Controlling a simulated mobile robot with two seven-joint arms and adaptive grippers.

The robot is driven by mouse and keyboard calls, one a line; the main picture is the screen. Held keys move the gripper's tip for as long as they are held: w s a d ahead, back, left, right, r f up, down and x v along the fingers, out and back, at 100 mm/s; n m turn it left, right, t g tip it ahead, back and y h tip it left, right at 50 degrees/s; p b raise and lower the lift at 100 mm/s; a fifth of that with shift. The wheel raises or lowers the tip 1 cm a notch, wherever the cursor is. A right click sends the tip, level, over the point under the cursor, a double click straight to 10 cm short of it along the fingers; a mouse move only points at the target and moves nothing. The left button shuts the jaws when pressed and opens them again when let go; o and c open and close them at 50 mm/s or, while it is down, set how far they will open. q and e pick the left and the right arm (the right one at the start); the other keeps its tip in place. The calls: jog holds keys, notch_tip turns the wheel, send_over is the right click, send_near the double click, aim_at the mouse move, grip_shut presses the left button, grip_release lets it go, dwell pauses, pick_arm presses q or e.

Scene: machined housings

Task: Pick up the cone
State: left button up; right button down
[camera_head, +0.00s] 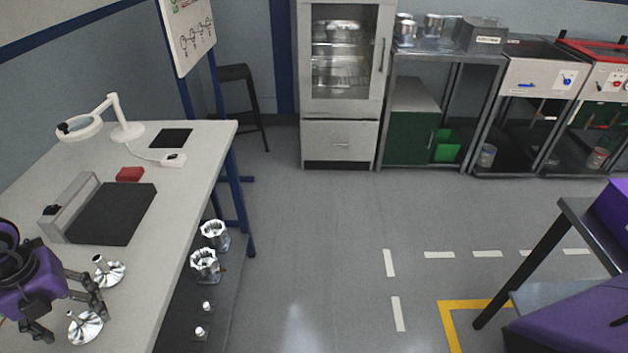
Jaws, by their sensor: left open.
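Two shiny metal cone-shaped parts with flared bases are on the grey-white workbench (185,200) at the lower left. One cone (108,271) stands farther back, and the other cone (85,328) is nearer. I cannot tell which one the task means. My left gripper (72,312), purple with dark fingers, is open and comes in from the left edge. Its fingers are spread to the left of and behind the nearer cone, with one fingertip close to it. I cannot tell whether they touch. Nothing is held. My right gripper is not in view.
The central floor is clear.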

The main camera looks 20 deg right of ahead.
pick_arm(q)
notch_tip(320, 180, down, 3)
jog(key=shift+r, duration=0.2)
jog(key=shift+c, duration=0.6)
jog(key=c, duration=1.1)
jog(key=shift+r, duration=0.1)
jog(key=shift+c, duration=0.2)
